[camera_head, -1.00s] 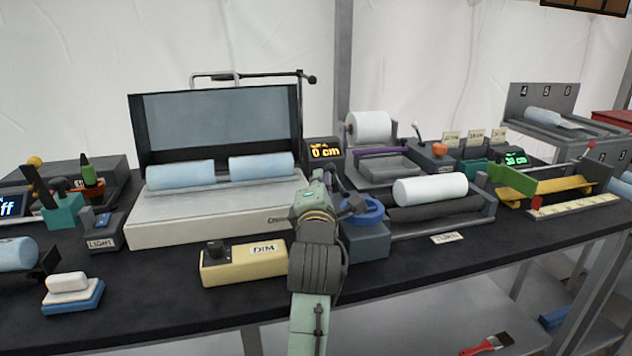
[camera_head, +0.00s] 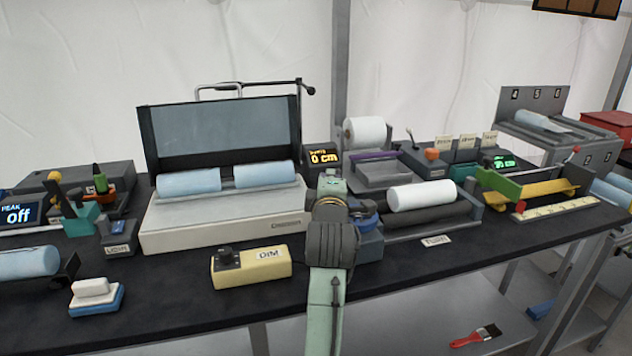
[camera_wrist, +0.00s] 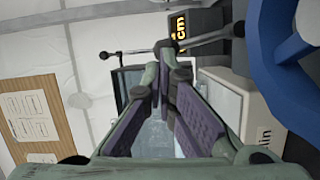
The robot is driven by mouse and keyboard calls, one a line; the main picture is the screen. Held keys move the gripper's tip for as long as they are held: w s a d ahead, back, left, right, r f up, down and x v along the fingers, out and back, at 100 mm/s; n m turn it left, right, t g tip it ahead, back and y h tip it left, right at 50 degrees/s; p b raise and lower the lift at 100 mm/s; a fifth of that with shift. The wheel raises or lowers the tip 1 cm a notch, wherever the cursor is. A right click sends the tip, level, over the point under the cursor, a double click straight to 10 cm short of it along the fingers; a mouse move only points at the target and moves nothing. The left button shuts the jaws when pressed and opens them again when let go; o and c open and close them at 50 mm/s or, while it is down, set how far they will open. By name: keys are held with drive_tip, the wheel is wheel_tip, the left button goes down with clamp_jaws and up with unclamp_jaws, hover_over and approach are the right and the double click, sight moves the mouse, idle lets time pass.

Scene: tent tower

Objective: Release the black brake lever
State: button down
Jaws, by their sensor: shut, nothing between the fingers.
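My gripper (camera_head: 330,185) is in front of the right end of the light box; its fingertips are hidden in the head view. In the wrist view my gripper (camera_wrist: 165,70) has its fingers drawn together, with nothing held. A thin black rod with a knobbed end (camera_head: 311,90) rises at the light box's right back corner. Knob-ended dark rods (camera_wrist: 135,51) also show beyond the fingertips in the wrist view. I cannot tell for certain which is the brake lever, or whether the fingers touch it. A blue wheel (camera_head: 365,218) on a grey-blue block is partly hidden by my arm.
The light box (camera_head: 190,235) holds two pale blue rolls. A "0 cm" display (camera_head: 323,157) stands close behind my gripper. A cream DIM box (camera_head: 250,270) sits left of my arm, and a white roll (camera_head: 420,194) lies right.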

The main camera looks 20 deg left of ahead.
drive_tip(key=shift+w+d+r+p, duration=0.25)
drive_tip(key=shift+w+d+p, duration=0.1)
drive_tip(key=shift+w+d, duration=0.35)
drive_tip(key=shift+w+d+r+p, duration=0.2)
drive_tip(key=shift+w+d+p, duration=0.2)
drive_tip(key=shift+d, duration=0.4)
